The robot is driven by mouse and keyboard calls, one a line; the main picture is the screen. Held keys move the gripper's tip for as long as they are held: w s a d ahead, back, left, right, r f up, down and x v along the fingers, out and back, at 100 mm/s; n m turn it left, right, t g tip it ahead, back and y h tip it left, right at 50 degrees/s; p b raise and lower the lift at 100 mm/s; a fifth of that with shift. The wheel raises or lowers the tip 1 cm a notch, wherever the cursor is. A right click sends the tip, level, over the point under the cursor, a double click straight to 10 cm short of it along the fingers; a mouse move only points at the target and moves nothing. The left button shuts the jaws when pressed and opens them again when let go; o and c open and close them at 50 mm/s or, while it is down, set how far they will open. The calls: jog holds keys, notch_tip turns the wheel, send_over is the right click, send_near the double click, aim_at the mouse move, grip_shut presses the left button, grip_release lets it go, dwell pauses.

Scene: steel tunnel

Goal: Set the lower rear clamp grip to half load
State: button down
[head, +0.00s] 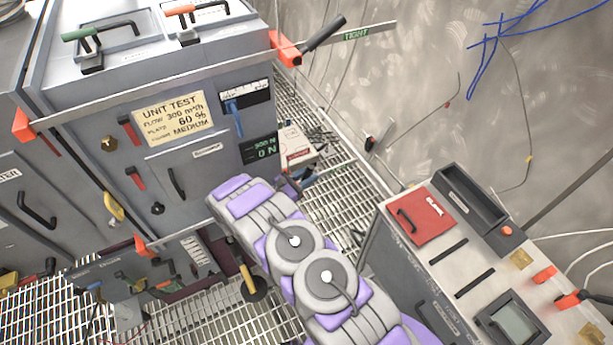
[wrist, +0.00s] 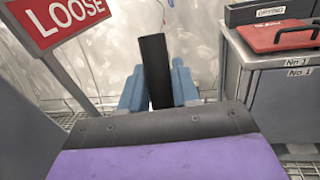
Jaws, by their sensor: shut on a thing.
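In the wrist view, a black clamp grip (wrist: 153,62) stands nearly upright between the blue fingers of my gripper (wrist: 157,88), which is shut on it. A red plate (wrist: 70,22) reading LOOSE is to its left. The grip's lower end is hidden behind my wrist. In the head view, my arm reaches to the right side of the grey test unit and hides most of the gripper and this grip. A small dark display (head: 262,149) on the unit has a lower line reading 0 N; its upper line is hard to read.
The upper clamp grip (head: 324,33) sticks out beside a green TIGHT plate (head: 368,32). A yellow card (head: 173,118) on the unit gives flow, 60 % and MEDIUM. A grey cabinet with a red case (head: 420,220) stands right of my arm. Grating floor lies between them.

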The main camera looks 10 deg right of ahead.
jog(key=shift+w+d+y+p, duration=0.2)
jog(key=shift+d+y+p, duration=0.45)
jog(key=shift+y, duration=0.15)
jog(key=shift+w+d+f+m+g+y+p, duration=0.25)
jog(key=shift+d+f+g+y, duration=0.35)
jog(key=shift+y, duration=0.35)
jog(key=shift+w+d+f+m+g+y+p, duration=0.15)
jog(key=shift+d+f+g+y+p, duration=0.2)
jog(key=shift+f+y, duration=0.5)
jog(key=shift+w+d+f+m+g+y+p, duration=0.15)
jog(key=shift+d+f+g+y+p, duration=0.3)
jog(key=shift+y, duration=0.65)
jog(key=shift+d+f, duration=0.1)
jog(key=c, duration=0.9)
grip_release()
